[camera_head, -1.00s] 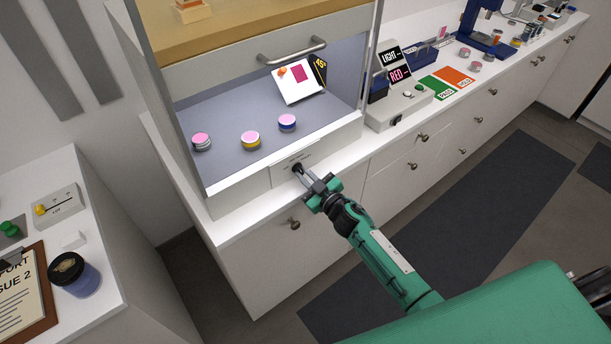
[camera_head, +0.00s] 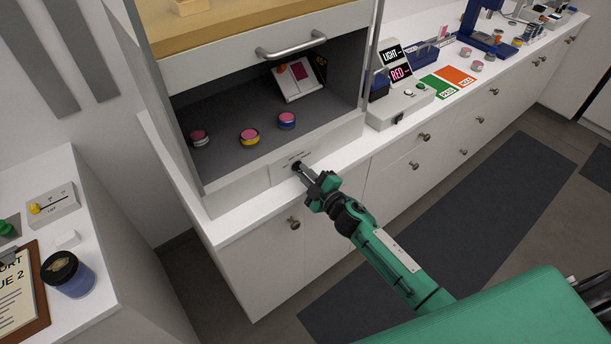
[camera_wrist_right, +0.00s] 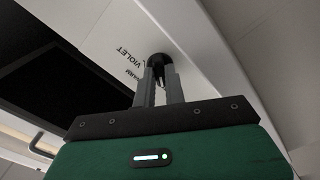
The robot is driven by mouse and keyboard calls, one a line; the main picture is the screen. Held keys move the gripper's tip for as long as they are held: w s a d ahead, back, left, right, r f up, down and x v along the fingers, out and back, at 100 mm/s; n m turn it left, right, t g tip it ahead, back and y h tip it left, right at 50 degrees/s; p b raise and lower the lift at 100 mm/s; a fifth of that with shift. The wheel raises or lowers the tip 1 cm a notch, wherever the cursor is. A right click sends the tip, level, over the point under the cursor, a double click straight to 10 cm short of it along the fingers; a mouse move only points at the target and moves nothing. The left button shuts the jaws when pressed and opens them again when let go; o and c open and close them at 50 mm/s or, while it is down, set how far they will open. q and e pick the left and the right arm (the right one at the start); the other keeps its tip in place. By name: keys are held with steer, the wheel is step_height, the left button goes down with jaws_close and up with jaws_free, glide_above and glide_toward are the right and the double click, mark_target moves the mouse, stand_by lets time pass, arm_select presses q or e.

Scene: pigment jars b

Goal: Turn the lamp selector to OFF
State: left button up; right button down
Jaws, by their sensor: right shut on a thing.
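The lamp selector is a small black knob (camera_head: 297,166) on the white front panel below the booth opening. My right gripper (camera_head: 304,171) is shut on it, seen from above in the head view. In the right wrist view the two grey fingers (camera_wrist_right: 160,88) close around the black knob (camera_wrist_right: 159,61). Panel lettering there includes "VIOLET" and part of another word; the rest is hidden or too small. The booth interior (camera_head: 230,118) is dark grey and unlit. My left gripper is not in view.
A handled panel (camera_head: 260,60) hangs above the opening. A control box (camera_head: 402,104) stands to the right.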

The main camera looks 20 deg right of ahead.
steer(key=shift+n, duration=0.4)
steer(key=c, duration=1.5)
jaws_free()
steer(key=shift+o, duration=0.2)
steer(key=b+v, duration=0.3)
steer(key=v, duration=1)
steer(key=shift+s+b, duration=0.3)
steer(key=shift+s, duration=0.1)
steer(key=shift+d, duration=0.1)
